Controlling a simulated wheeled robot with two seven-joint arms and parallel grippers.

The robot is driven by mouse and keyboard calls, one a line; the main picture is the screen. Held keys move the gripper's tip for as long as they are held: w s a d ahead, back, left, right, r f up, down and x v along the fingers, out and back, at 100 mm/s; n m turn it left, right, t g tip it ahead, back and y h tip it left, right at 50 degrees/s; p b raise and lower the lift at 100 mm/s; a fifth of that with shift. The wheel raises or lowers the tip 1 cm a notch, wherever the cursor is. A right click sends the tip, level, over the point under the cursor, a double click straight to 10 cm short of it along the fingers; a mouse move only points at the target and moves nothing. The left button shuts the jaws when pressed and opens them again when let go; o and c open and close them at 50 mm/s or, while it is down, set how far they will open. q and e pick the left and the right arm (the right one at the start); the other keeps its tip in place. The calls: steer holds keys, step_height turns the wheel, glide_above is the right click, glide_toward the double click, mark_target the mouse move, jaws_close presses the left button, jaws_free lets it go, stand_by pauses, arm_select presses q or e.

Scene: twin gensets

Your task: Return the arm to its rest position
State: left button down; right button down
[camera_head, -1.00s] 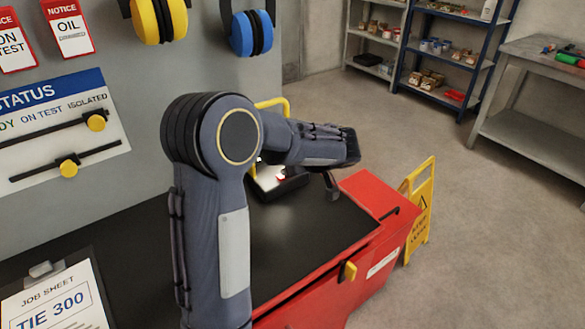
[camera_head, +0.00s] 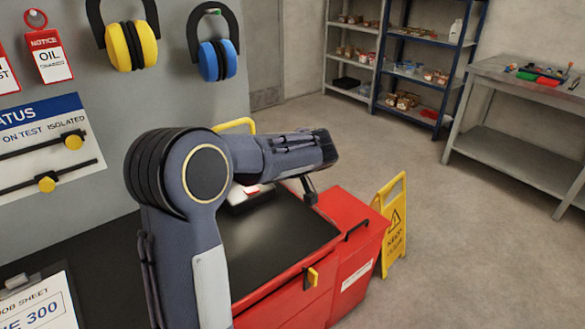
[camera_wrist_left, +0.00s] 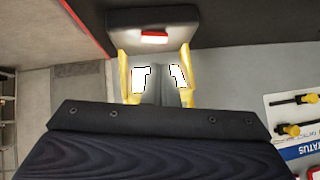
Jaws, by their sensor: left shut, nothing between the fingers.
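My left arm comes in from the lower left in the head view, its elbow bent and its forearm (camera_head: 275,155) pointing right above the black-topped red cabinet (camera_head: 350,255). In that view I cannot make out its fingers. In the left wrist view my left gripper (camera_wrist_left: 160,72) is shut, with nothing held between its fingers. Two yellow uprights show on either side of it; I cannot tell whether they touch it. A black box with a red and white patch (camera_wrist_left: 153,37) lies beyond. My right gripper is in neither view.
A grey panel at the left carries yellow (camera_head: 130,45) and blue earmuffs (camera_head: 217,60) and a status board (camera_head: 50,145). A yellow bar (camera_head: 235,125) rises behind my arm. A yellow wet-floor sign (camera_head: 392,225) stands beside the cabinet. Shelves and a bench (camera_head: 520,90) stand beyond open floor.

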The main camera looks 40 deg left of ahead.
arm_select(q)
steer(key=s+d+m+t+h+p, duration=0.2)
steer(key=s+d+m+t+h, duration=0.2)
steer(key=s+d+m+h, duration=0.8)
steer(key=s+d+h, duration=0.1)
steer(key=s+d, duration=1)
steer(key=s, duration=0.1)
steer(key=shift+d+f+t+p, duration=0.2)
steer(key=shift+f+t+p, duration=0.15)
steer(key=shift+t+p, duration=0.05)
